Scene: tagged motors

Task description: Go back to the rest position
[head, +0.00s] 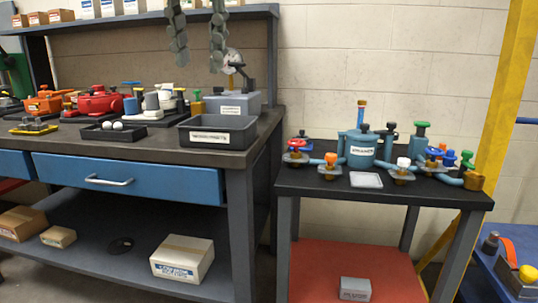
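My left gripper (200,66) hangs into the head view from the top edge, with two grey, jointed fingers pointing down. The fingers are well apart with nothing between them, so it is open and empty. It shows in front of the wall and the upper shelf, over the left workbench, and does not appear to touch anything. The rest of the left arm is out of view. My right gripper is not in view.
The workbench (170,151) holds a grey labelled bin (217,130), a black tray (116,132) and red motor parts (100,103). A smaller black table (300,184) holds a blue labelled motor (359,147) with coloured knobs. A yellow post (507,85) stands at right.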

